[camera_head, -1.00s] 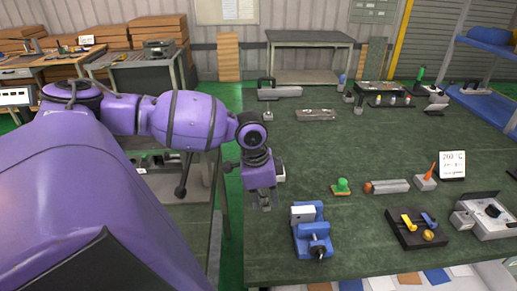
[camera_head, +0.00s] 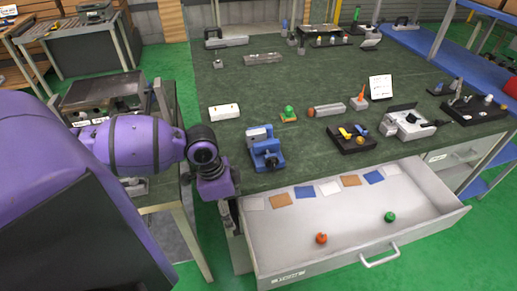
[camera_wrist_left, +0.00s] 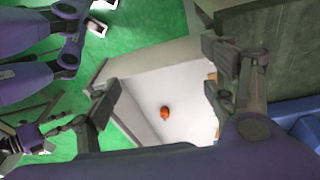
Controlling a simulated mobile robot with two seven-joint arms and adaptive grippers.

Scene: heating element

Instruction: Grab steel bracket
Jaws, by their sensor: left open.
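I cannot tell for sure which piece is the steel bracket. A flat silver metal piece (camera_head: 262,58) lies toward the back of the green-topped workbench (camera_head: 300,88) in the head view. My left gripper (camera_head: 229,222) points down beside the bench's front left corner, near the drawer's left end and far from that piece. In the left wrist view its two fingers (camera_wrist_left: 160,82) are apart with nothing between them. Beyond them lies the open drawer with an orange-red knob (camera_wrist_left: 165,112). My right gripper is not in view.
The open drawer (camera_head: 290,268) sticks out below the bench and holds coloured sheets, a red knob (camera_head: 321,239) and a green knob (camera_head: 390,216).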

